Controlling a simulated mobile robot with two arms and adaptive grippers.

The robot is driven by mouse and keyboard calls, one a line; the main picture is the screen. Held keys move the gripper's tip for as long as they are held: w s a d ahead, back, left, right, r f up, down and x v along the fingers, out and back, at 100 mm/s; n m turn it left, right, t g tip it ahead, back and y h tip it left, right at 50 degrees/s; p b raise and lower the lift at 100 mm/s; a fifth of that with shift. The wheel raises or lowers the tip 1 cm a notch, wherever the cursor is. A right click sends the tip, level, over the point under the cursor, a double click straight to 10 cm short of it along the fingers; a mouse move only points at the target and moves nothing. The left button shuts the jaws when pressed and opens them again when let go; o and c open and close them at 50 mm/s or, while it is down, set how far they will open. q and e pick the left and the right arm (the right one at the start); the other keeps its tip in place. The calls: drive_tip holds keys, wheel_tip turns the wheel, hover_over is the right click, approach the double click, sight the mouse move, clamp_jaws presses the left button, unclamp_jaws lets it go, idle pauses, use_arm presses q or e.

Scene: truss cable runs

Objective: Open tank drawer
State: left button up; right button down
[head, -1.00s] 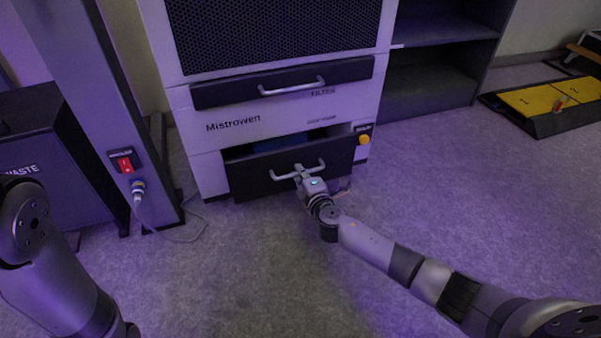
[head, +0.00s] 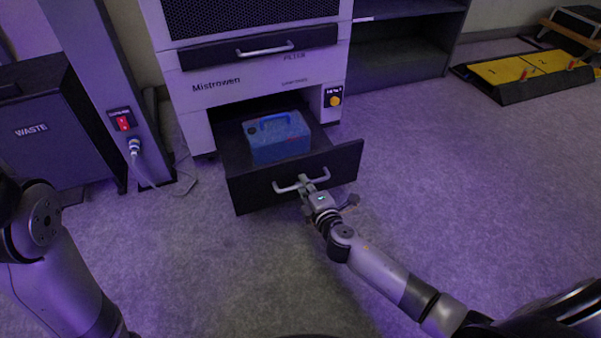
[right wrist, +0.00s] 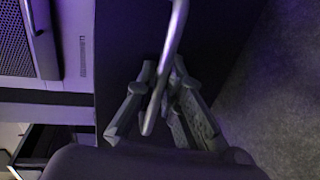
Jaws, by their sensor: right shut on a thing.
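The tank drawer (head: 290,187) at the bottom of the white Mistrowen machine is pulled well out, and its dark front stands clear of the body. A blue tank (head: 279,138) with a handle on top sits inside it. My right gripper (head: 307,184) is shut on the drawer's silver bar handle (head: 286,188). In the right wrist view the handle (right wrist: 167,70) passes between the fingers of the gripper (right wrist: 160,95). My left arm is at the left edge of the head view, and its gripper is out of view.
The closed filter drawer (head: 220,59) is above. A yellow knob (head: 335,101) is on the machine's right. A post with a red switch (head: 123,123) and cable, and a waste bin (head: 40,130), stand left. Yellow numbered platforms (head: 520,70) lie far right. Carpet is clear in front.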

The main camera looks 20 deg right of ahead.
drive_tip(key=shift+s, duration=1.3)
drive_tip(key=c, duration=1.7)
unclamp_jaws()
drive_tip(key=shift+s, duration=0.1)
drive_tip(key=s, duration=0.4)
drive_tip(key=s+r, duration=0.1)
drive_tip(key=s, duration=0.2)
drive_tip(key=s+r, duration=0.1)
drive_tip(key=s, duration=0.3)
drive_tip(key=shift+s+d+r, duration=0.15)
drive_tip(key=shift+s+d, duration=0.1)
drive_tip(key=shift+s, duration=0.05)
